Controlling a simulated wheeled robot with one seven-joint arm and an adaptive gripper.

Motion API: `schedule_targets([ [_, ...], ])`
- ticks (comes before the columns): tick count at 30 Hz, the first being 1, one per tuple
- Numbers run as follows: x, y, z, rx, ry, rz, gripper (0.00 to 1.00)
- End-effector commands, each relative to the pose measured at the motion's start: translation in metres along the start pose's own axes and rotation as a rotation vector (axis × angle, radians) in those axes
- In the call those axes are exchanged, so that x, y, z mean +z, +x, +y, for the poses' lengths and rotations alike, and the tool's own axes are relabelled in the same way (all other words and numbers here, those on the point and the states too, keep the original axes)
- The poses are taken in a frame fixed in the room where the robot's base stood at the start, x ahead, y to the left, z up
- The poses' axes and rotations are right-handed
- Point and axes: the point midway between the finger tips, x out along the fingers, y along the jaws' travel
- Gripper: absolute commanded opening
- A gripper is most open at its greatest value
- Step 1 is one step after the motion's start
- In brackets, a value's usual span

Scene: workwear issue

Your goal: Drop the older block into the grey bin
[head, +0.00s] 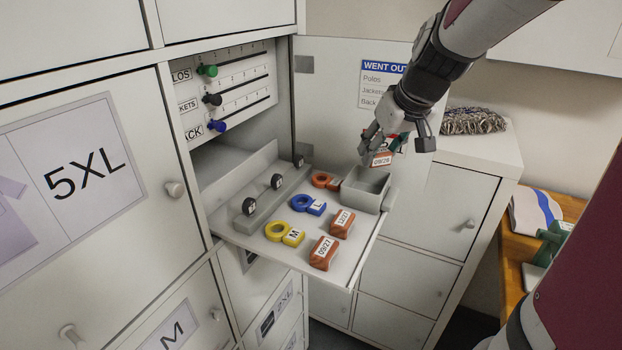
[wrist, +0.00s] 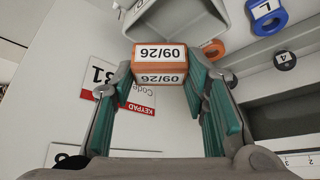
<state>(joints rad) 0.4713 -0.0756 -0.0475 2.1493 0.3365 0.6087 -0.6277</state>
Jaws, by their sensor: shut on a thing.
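My gripper (head: 388,150) is shut on an orange block (head: 381,160) with a white date label. In the wrist view the label on the held block (wrist: 160,66) reads 09/26, upside down, and the green-padded fingers (wrist: 165,85) press its sides. The grey bin (head: 362,199) stands at the right rear of the pull-out shelf. The held block appears above the bin's rear rim in the head view. The bin also shows beyond the block in the wrist view (wrist: 192,30). Two more orange-brown blocks lie on the shelf; the nearer (head: 324,253) appears to read 09/27, the other (head: 342,223) seems to read 12/27.
Yellow (head: 284,233), blue (head: 308,204) and orange (head: 325,180) lettered ring tags lie on the shelf (head: 345,262) beside a grey rail with dark round knobs. An open cabinet door (head: 330,75) stands behind. A white cabinet (head: 470,150) stands to the right.

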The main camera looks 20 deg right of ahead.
Motion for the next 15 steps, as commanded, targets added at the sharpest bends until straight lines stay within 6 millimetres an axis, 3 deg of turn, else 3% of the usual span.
schedule_targets([
  [6, 0.01, 0.021, 0.0, 0.001, 0.0, 0.0, 0.22],
  [15, 0.015, 0.026, 0.0, 0.001, -0.001, 0.001, 0.22],
])
